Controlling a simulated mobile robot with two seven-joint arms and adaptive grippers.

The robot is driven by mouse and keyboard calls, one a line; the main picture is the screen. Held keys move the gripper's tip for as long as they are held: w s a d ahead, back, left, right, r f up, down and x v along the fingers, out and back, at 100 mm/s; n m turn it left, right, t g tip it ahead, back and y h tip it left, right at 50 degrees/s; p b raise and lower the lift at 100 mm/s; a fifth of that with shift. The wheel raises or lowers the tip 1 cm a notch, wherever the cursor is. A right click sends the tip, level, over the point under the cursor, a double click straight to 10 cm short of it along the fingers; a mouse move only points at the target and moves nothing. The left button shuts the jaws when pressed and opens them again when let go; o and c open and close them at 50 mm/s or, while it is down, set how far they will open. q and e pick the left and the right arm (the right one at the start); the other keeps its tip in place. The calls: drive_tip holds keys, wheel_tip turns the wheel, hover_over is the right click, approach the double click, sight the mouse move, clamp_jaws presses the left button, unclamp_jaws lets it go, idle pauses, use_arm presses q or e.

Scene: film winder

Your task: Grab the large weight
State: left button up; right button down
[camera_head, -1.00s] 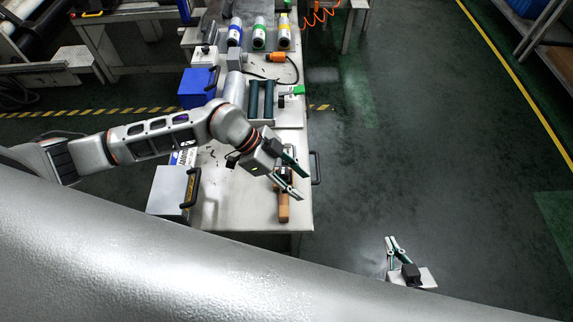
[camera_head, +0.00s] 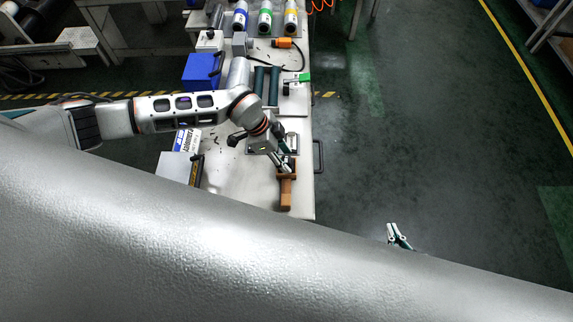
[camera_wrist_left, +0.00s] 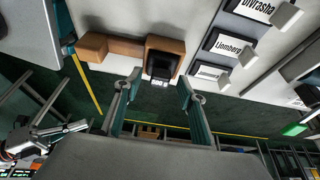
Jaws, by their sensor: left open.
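My left gripper (camera_head: 285,164) is open over the table, at the square end of a wooden piece with a long handle (camera_head: 286,192). In the left wrist view this wooden piece (camera_wrist_left: 112,46) runs across the top, and a dark block (camera_wrist_left: 163,63) sits in its square end. The open fingers of the left gripper (camera_wrist_left: 160,78) stand on either side below that block, apparently not touching it. I cannot tell for certain whether this block is the large weight. My right gripper (camera_head: 394,229) is over the floor at right, empty, its finger gap unclear.
Labelled dark plates (camera_wrist_left: 228,47) with pale blocks lie beside the wooden piece. A blue box (camera_head: 200,72), dark green rollers (camera_head: 267,84) and a grey box (camera_head: 178,168) stand on the table (camera_head: 240,185). A table handle (camera_head: 319,156) projects at the right edge. The floor right is open.

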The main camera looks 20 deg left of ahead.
use_arm(q)
clamp_jaws()
drive_tip(key=shift+d, duration=0.1)
drive_tip(key=shift+r, duration=0.1)
